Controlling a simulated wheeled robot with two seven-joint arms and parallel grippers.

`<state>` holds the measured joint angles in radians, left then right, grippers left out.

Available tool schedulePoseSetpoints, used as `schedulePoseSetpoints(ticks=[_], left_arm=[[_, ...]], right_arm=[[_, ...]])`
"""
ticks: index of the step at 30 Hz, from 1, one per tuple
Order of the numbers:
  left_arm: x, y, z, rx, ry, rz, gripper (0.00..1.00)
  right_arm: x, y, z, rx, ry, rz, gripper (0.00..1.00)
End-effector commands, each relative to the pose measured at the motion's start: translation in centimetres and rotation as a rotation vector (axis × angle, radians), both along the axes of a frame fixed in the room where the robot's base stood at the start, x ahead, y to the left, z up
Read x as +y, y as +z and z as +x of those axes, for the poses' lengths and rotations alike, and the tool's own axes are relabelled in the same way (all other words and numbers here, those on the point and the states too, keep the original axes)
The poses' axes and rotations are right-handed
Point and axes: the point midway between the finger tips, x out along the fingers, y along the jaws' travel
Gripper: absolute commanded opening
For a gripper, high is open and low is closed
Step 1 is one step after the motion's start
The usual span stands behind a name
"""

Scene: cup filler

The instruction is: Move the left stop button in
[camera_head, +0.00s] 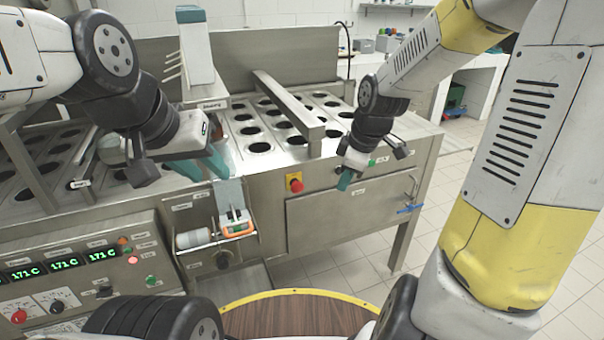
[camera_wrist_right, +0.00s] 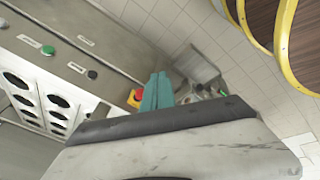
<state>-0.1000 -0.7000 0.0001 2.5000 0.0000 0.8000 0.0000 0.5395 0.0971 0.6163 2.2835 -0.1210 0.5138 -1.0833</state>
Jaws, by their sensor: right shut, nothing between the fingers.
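A red stop button on a yellow plate (camera_head: 295,182) sits on the front of the steel machine, at the centre of the head view. In the right wrist view the same red and yellow button (camera_wrist_right: 134,98) is partly hidden behind my fingers. My right gripper (camera_head: 344,182) is shut and empty, to the right of this button and apart from it in the head view. Its teal fingers (camera_wrist_right: 157,91) lie together in the wrist view. Another red button (camera_head: 18,317) is on the control panel at lower left. My left gripper (camera_head: 207,166) is above the machine's left part; its opening is unclear.
A green button (camera_wrist_right: 47,50) and a dark button (camera_wrist_right: 92,74) sit on the machine front. A small holder (camera_head: 215,240) with a white roll and an orange device projects from the front. A blue-handled valve (camera_head: 409,209) is at the right. A round wooden top (camera_head: 300,315) stands below.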

Motion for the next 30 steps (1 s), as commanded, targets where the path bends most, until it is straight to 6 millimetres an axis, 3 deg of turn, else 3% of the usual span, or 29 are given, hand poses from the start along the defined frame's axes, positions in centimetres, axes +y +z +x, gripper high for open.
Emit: schedulePoseSetpoints(ticks=[3, 9, 18, 30], left_arm=[[0.0, 0.0, 0.0, 0.000, 0.000, 0.000, 0.36], [0.0, 0.0, 0.0, 0.000, 0.000, 0.000, 0.36], [0.0, 0.0, 0.0, 0.000, 0.000, 0.000, 0.36], [0.0, 0.0, 0.0, 0.000, 0.000, 0.000, 0.36]], right_arm=[[0.6, -2.6, 1.9, -0.013, 0.161, 0.044, 0.00], [1.9, -4.9, 5.0, -0.116, 0.394, 0.130, 0.00], [2.4, -5.3, 7.8, -0.262, 0.548, 0.192, 0.00], [2.5, -5.2, 8.0, -0.275, 0.562, 0.195, 0.00]])
